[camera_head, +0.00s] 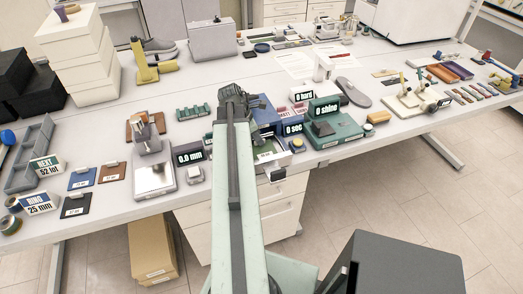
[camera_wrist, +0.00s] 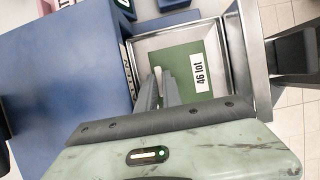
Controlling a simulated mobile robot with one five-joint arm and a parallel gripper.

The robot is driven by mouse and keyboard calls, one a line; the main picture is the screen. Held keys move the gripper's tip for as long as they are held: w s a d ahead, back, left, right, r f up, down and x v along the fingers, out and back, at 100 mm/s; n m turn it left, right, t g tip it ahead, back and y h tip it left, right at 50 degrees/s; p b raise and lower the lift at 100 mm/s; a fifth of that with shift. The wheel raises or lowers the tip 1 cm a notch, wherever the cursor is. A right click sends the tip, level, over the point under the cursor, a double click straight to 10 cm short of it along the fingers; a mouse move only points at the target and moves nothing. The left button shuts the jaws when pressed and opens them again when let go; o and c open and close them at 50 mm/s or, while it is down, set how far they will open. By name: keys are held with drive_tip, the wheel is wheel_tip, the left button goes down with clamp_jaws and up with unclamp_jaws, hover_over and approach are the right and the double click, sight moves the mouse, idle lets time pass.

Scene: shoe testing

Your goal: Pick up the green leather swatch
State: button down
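The green leather swatch (camera_wrist: 190,75) lies flat in a metal-rimmed tray (camera_wrist: 213,28) in the wrist view. It bears a white label reading "46 lot" and a small pale upright tab (camera_wrist: 158,73). My gripper (camera_wrist: 161,80) reaches over the swatch's left part. Its two dark fingers are close together, with their tips at the pale tab. I cannot tell whether they touch or clamp it. In the head view my gripper (camera_head: 240,97) is over the front middle of the bench, and my arm hides part of the tray area.
A blue box (camera_wrist: 75,75) stands close left of the tray. A green "0 shine" device (camera_head: 330,127) stands right of my arm. A scale (camera_head: 154,178) and brown and dark swatches (camera_head: 112,172) lie to the left. The tray is near the bench's front edge.

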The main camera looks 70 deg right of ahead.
drive_tip(key=shift+r, duration=0.1)
wheel_tip(320, 180, up, 10)
drive_tip(key=p, duration=1)
drive_tip(key=shift+f, duration=0.2)
